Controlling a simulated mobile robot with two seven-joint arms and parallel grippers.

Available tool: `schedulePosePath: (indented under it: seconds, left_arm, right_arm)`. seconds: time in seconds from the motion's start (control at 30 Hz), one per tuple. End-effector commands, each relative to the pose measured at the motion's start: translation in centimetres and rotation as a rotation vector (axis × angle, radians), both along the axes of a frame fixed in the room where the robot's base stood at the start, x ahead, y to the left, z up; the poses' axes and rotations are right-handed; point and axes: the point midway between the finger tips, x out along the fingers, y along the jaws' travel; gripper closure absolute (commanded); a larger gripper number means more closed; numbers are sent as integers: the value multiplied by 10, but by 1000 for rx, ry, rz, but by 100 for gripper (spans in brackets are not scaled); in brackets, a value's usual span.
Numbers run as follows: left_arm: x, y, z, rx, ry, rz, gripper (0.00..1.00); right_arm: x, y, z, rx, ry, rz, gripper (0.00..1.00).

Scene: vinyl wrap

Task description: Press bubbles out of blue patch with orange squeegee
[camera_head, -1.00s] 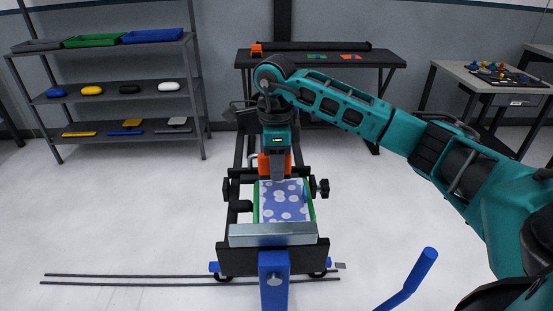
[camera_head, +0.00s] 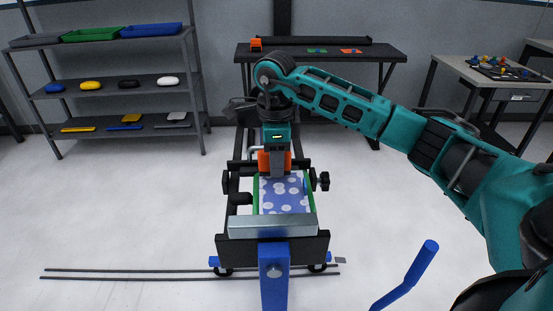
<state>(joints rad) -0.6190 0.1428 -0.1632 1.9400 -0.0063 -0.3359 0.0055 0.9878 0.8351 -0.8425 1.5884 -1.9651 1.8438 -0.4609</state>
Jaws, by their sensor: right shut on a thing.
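The blue patch (camera_head: 284,201) with several pale round bubbles lies on a green-edged board in the black cart-like frame at the centre. My right gripper (camera_head: 276,170) points down at the far edge of the patch. It is shut on the orange squeegee (camera_head: 263,162), whose orange body shows on both sides of the grey fingers. The squeegee's lower edge is hidden behind the fingers, so I cannot tell whether it touches the patch. My left gripper is not in view.
A silver bar (camera_head: 271,227) crosses the near end of the patch. Black knobs (camera_head: 324,181) stand at the frame's sides. A dark table (camera_head: 393,52) with another orange item (camera_head: 256,43) is behind. A shelf (camera_head: 106,101) stands at left, a workbench (camera_head: 463,68) at right.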

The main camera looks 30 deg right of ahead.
Motion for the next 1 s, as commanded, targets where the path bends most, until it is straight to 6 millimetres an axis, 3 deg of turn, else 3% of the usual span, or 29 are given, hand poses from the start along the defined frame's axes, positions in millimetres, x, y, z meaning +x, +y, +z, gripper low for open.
schedulePosePath:
  seconds: [0.67, 1.0]
  left_arm:
    - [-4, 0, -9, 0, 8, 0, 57]
    - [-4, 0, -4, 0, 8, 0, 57]
  right_arm:
    - [-1, 0, -11, -1, 1, 0, 99]
    - [-16, 10, -11, -1, 2, 1, 99]
